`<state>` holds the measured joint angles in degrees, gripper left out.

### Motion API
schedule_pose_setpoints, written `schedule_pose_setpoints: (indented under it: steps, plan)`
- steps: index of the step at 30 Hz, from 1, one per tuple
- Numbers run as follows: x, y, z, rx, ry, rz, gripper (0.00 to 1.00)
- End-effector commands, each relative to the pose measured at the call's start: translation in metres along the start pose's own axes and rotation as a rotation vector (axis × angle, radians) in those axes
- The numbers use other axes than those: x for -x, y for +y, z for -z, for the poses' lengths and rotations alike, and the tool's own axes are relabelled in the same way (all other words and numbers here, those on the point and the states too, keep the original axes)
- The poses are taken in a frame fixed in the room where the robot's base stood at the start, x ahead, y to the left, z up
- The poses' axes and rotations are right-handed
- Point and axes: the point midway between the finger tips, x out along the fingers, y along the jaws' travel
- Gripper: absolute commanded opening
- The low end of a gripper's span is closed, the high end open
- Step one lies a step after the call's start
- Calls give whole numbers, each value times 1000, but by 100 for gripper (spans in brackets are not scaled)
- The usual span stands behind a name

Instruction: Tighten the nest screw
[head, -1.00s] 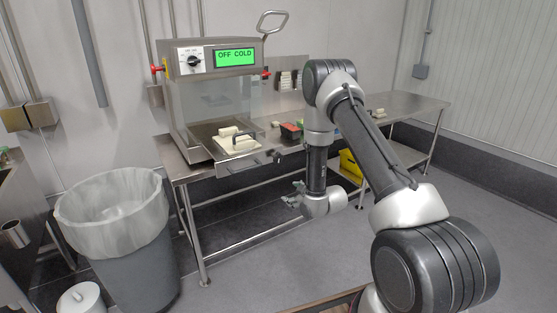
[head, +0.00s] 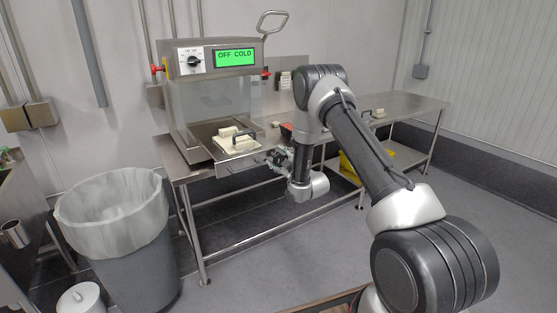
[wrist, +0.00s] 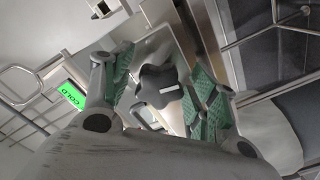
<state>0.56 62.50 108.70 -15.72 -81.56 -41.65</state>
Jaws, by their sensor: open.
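The nest screw shows in the wrist view as a dark lobed knob (wrist: 158,92) with a pale mark on its face. It sits between the two green-padded fingers of my gripper (wrist: 164,84), which are open, with gaps visible on both sides. In the head view my gripper (head: 281,158) is at the front right corner of the machine's drawer plate, and it largely hides the knob there. The cream nest block (head: 238,146) with a black handle lies on the plate in front of the machine (head: 211,58).
The machine's display (head: 235,58) reads OFF COLD. A steel table (head: 412,104) runs to the right, with a yellow bin (head: 351,166) on its lower shelf. A lined grey trash bin (head: 128,245) stands at the left. The floor in front of the table is clear.

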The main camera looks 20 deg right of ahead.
Motion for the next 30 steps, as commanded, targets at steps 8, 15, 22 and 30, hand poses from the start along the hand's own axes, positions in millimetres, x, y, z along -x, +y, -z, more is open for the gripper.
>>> schedule_pose_setpoints:
  steps: [8, 15, 22, 30]
  plan:
    - [0, 0, 0, 0, 0, 0, 44]
    - [0, 0, 0, 0, 0, 1, 12]
    - [0, 0, 0, -21, 0, 1, 13]
    - [0, -1, 0, -153, -1, 1, 13]
